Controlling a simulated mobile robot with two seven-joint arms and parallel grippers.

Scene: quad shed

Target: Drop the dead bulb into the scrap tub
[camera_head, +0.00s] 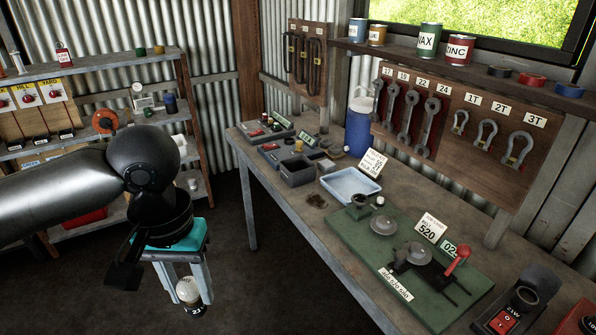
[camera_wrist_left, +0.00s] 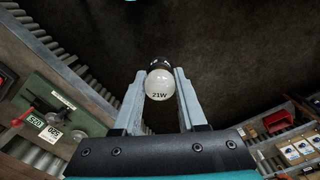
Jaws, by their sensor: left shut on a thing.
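My left gripper (camera_head: 186,284) hangs over the dark floor, left of the bench, with its fingers pointing down. It is shut on a round whitish bulb (camera_head: 187,291) with a dark base. In the left wrist view the bulb (camera_wrist_left: 159,86) sits between the two grey fingertips (camera_wrist_left: 159,82), its glass marked 21W and its dark cap pointing away. I cannot tell for certain which container is the scrap tub. A pale blue open tray (camera_head: 350,185) and a small dark grey open bin (camera_head: 297,171) stand on the bench. My right gripper is not in view.
The wooden bench (camera_head: 290,205) runs along the right. A green board (camera_head: 405,265) with metal fittings and a red-handled lever lies on it. Shelves (camera_head: 85,68) stand at left. A blue canister (camera_head: 358,127) is at the back.

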